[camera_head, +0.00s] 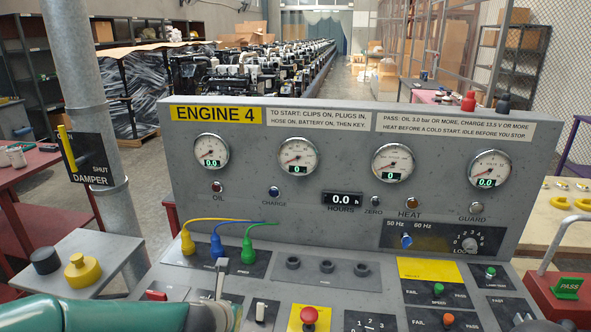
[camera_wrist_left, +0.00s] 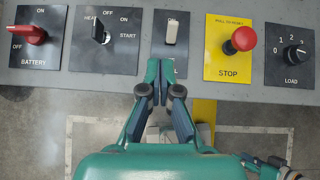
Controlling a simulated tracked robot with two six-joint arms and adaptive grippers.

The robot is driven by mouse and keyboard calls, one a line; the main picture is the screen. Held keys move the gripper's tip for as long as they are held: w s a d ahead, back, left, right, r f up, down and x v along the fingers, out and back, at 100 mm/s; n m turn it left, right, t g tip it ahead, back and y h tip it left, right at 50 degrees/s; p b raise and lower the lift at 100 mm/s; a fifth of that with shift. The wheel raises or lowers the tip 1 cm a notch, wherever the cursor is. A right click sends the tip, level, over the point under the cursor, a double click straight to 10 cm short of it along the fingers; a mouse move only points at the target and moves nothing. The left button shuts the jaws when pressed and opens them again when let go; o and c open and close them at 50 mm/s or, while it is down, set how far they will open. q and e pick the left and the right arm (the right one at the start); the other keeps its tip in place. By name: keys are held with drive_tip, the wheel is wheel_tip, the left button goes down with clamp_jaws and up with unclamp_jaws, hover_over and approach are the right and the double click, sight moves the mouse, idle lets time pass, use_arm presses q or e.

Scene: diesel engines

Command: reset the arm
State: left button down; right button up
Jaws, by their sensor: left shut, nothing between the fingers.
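My left arm comes in at the bottom left of the head view, and its gripper (camera_head: 228,304) is partly cut off by the lower edge. In the left wrist view the left gripper (camera_wrist_left: 157,75) is shut and empty. Its fingertips appear just below the white rocker switch (camera_wrist_left: 171,29), over the near edge of the panel; I cannot tell if they touch it. A teal and dark part at the lower right of the left wrist view looks like my right gripper (camera_wrist_left: 272,164), but its fingers are not clear.
The grey ENGINE 4 console (camera_head: 350,190) fills the front. Its near panel holds a red battery switch (camera_wrist_left: 30,35), a key switch (camera_wrist_left: 99,33), a red stop button (camera_wrist_left: 244,38) and a load knob (camera_wrist_left: 295,54). A damper post (camera_head: 92,100) stands left. Open floor shows below the panel.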

use_arm(q)
drive_tip(key=s+a+f+m+g, duration=0.2)
drive_tip(key=s+f+m+g, duration=0.3)
drive_tip(key=f, duration=0.7)
drive_tip(key=s+a+f+m, duration=0.25)
drive_tip(key=s+f, duration=0.45)
drive_tip(key=f, duration=0.5)
drive_tip(key=s+d+f+m+g+h, duration=0.1)
drive_tip(key=s+m, duration=0.3)
drive_tip(key=m, duration=0.4)
drive_tip(key=s+d+f+m+g+h, duration=0.1)
drive_tip(key=s+d+f+m, duration=0.1)
drive_tip(key=m, duration=0.7)
drive_tip(key=s+d+f+m+g+h, duration=0.1)
drive_tip(key=s+d+f+m, duration=0.1)
drive_tip(key=s+d+m, duration=0.2)
drive_tip(key=s+m, duration=0.2)
drive_tip(key=m, duration=0.2)
drive_tip(key=shift+s+f, duration=0.25)
drive_tip(key=shift+f, duration=0.05)
drive_tip(key=shift+m, duration=0.25)
